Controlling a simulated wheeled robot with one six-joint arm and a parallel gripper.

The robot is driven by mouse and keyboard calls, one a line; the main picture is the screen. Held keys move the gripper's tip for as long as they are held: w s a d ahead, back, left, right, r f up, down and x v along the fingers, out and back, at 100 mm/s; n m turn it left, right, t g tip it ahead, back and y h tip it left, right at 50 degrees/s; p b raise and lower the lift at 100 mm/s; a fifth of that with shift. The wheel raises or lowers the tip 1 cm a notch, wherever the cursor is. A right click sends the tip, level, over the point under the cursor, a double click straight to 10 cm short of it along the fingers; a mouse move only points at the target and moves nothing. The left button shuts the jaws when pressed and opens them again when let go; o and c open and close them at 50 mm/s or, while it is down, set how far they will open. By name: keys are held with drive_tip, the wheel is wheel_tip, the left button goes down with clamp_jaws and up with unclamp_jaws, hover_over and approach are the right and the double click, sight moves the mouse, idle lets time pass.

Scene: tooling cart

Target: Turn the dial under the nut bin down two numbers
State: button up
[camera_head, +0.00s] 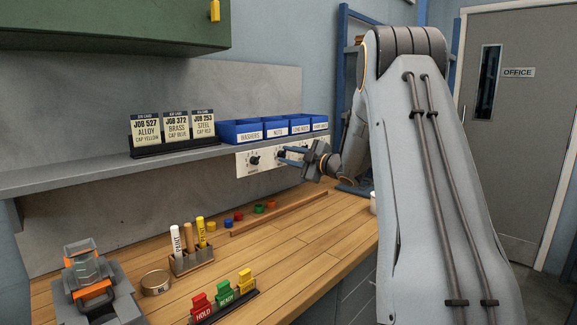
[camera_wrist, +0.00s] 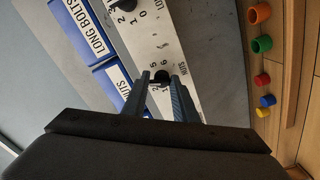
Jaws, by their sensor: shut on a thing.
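The blue nut bin (camera_head: 275,130), labelled NUTS, stands on the grey shelf between the washers and long bolts bins; its label also shows in the wrist view (camera_wrist: 122,86). Below it, on a white number panel (camera_head: 243,163), is a small black dial (camera_wrist: 162,76) with NUTS printed beside it. My gripper (camera_head: 284,154) reaches the panel from the right, and its two fingers (camera_wrist: 163,80) are shut on this dial from both sides. The fingers cover part of the dial and some numbers, so I cannot tell which number it points to.
The washers dial (camera_head: 254,160) is left of my gripper; the long bolts dial (camera_wrist: 123,5) shows in the wrist view. Job cards (camera_head: 174,130) stand on the shelf. Coloured caps (camera_head: 259,208), a marker holder (camera_head: 192,262) and a sign rack (camera_head: 228,305) are on the wooden bench below.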

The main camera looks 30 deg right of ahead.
drive_tip(key=shift+a+f+n+b, duration=0.1)
drive_tip(key=shift+f+n+b, duration=0.15)
drive_tip(key=shift+n+b, duration=0.85)
drive_tip(key=shift+a+f+n+b, duration=0.1)
drive_tip(key=shift+f+n+b, duration=0.1)
drive_tip(key=shift+n+b, duration=0.85)
drive_tip(key=o, duration=0.9)
drive_tip(key=shift+o, duration=0.3)
drive_tip(key=shift+r, duration=0.15)
drive_tip(key=shift+d+r, duration=0.1)
drive_tip(key=shift+s, duration=0.1)
drive_tip(key=b+v, duration=0.1)
drive_tip(key=v, duration=0.6)
drive_tip(key=shift+s+d, duration=0.15)
drive_tip(key=shift+s, duration=0.15)
